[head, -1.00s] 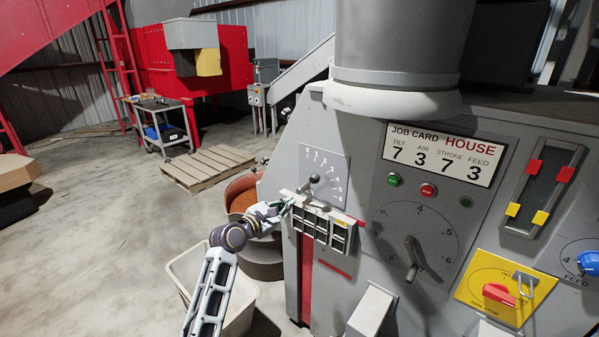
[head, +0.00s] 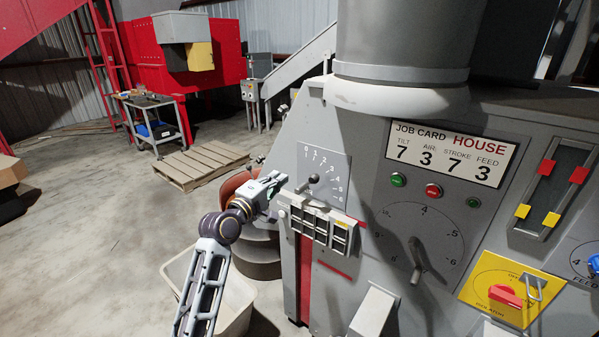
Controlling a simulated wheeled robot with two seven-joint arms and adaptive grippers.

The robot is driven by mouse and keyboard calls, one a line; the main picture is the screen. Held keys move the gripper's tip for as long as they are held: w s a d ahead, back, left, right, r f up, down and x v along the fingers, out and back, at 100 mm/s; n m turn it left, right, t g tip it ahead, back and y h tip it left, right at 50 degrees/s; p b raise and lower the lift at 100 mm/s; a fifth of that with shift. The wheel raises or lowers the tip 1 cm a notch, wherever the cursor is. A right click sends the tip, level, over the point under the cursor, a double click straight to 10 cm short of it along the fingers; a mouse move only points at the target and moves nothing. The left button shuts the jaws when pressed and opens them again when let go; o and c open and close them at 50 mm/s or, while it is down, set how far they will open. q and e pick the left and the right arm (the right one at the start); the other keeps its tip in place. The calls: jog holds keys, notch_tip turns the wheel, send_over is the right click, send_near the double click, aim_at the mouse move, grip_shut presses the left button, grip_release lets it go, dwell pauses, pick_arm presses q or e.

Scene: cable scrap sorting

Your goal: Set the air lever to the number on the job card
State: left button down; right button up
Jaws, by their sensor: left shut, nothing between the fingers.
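The job card (head: 453,152) on the grey machine reads HOUSE, with tilt 7, air 3, stroke 7, feed 3. A small lever with a dark round knob (head: 314,179) stands in front of a numbered scale plate (head: 332,164). I cannot tell from this angle which number it points to, or whether this is the air lever. My left gripper (head: 277,181) is shut and empty, just left of the plate and lever, apart from the knob. My right gripper is not in view.
Below the lever is a shelf with a row of small windows (head: 316,224). A large dial (head: 417,240), green and red buttons and a yellow isolator panel (head: 497,290) are to the right. A pale bin (head: 235,300) stands under my left arm.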

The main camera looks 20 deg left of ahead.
pick_arm(q)
jog(key=m, duration=0.5)
jog(key=shift+a+r, duration=0.15)
jog(key=shift+r, duration=0.1)
jog(key=shift+w, duration=0.1)
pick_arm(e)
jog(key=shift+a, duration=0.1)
pick_arm(q)
jog(key=p, duration=0.2)
send_over(308, 183)
jog(key=w+a, duration=0.1)
jog(key=a, duration=0.4)
jog(key=shift+w+a+r, duration=0.1)
jog(key=shift+w+r, duration=0.05)
jog(key=shift+r, duration=0.2)
jog(key=s+d+f, duration=0.2)
jog(key=shift+d, duration=0.4)
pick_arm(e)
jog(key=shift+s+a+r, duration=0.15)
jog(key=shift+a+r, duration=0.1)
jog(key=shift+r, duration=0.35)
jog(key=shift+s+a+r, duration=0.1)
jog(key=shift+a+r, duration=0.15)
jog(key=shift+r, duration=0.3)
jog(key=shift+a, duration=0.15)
